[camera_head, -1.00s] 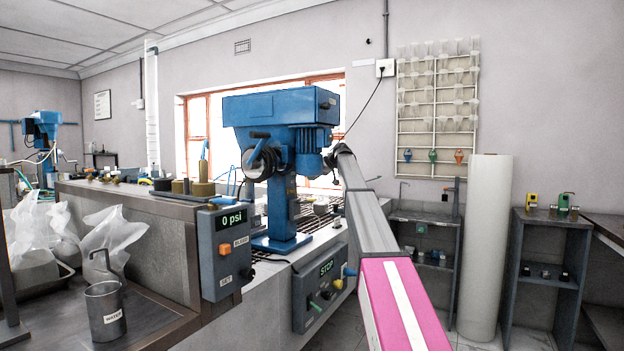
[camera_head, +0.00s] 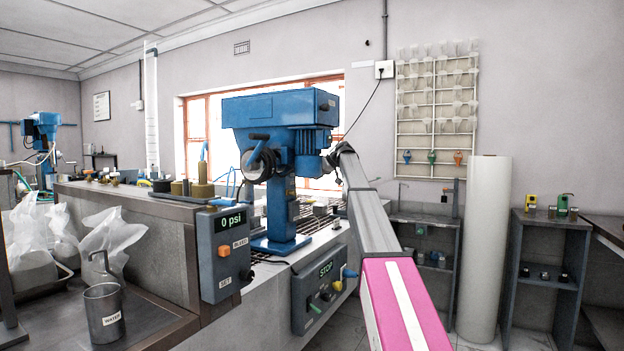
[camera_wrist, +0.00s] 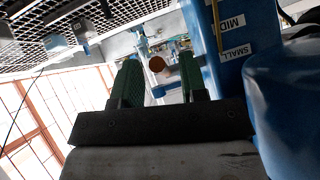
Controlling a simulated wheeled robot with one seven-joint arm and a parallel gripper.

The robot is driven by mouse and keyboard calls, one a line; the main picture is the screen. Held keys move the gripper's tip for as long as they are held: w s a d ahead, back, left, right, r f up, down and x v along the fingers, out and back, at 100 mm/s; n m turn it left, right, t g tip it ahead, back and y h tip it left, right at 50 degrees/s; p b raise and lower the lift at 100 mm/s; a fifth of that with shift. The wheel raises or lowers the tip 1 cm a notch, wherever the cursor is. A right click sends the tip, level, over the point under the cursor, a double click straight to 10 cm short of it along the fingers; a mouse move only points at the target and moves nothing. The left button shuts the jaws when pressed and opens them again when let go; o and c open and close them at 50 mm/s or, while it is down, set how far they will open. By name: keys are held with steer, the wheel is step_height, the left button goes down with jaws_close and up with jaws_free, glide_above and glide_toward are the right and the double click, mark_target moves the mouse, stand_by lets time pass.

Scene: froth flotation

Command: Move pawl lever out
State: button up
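The blue flotation machine (camera_head: 278,106) stands on the bench with its head raised on a column. In the wrist view its blue body (camera_wrist: 228,72) shows at the right, with labels reading MID and SMALL. A brown round knob (camera_wrist: 156,64) on a pale stem shows between my fingertips; I cannot tell whether it is the pawl lever or whether the fingers touch it. My gripper (camera_wrist: 160,62) has its two green fingers apart. In the head view the gripper is hidden behind the machine's motor; only my dark wrist shows beside it.
A control box reading 0 psi (camera_head: 226,252) and a box reading STOP (camera_head: 318,294) are fixed at the bench front. A metal jug (camera_head: 104,313) stands at lower left. A white cylinder (camera_head: 486,250) stands between shelves at right. Window bars (camera_wrist: 35,115) show in the wrist view.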

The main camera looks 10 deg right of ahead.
steer(key=v, duration=0.9)
steer(key=shift+c, duration=0.3)
